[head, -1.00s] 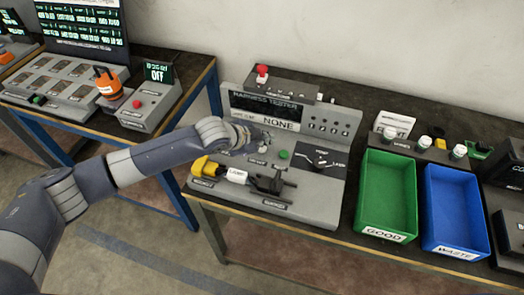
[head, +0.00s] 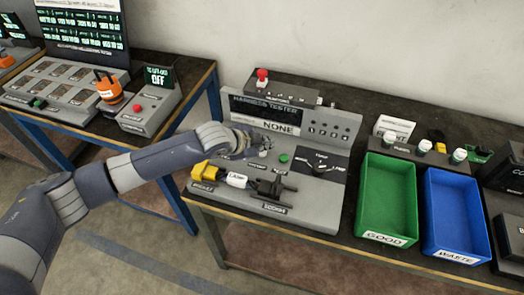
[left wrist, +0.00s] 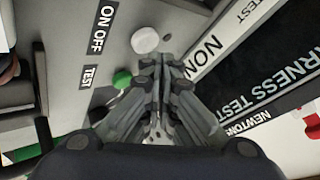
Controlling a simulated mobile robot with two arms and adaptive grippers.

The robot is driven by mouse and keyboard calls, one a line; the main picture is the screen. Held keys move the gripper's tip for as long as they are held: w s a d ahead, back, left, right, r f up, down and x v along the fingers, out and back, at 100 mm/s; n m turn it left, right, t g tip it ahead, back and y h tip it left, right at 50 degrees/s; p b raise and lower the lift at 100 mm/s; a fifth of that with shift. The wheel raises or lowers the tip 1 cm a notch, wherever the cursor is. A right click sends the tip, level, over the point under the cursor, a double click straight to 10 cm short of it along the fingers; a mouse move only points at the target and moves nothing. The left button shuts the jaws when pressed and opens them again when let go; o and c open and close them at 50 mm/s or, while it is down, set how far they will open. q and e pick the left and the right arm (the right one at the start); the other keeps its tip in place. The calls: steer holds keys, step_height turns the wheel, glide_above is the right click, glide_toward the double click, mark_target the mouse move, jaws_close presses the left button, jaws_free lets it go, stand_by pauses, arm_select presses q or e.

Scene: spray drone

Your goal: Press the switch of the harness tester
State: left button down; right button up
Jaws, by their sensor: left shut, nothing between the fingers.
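Contact cannot be told. In the head view my left gripper (head: 263,149) is over the panel's upper left and hides much around the switch.
A yellow connector (head: 204,171) and a black connector (head: 270,188) lie at the tester's front. A dark selector (head: 320,168) is right of the green button. A green bin (head: 388,160) and a blue bin (head: 460,170) stand to the right. A red button (head: 262,74) is behind.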

mark_target(264, 154)
stand_by(0.4)
arm_select(q)
steer(key=shift+f, duration=0.65)
steer(key=shift+r, duration=0.1)
stand_by(0.3)
steer(key=shift+r+p, duration=0.55)
steer(key=shift+p, duration=0.1)
steer(key=shift+r, duration=0.1)
steer(key=shift+r+p, duration=0.3)
steer(key=shift+p, duration=0.1)
step_height(264, 154, up, 5)
steer(key=p, duration=0.5)
steer(key=shift+r, duration=0.1)
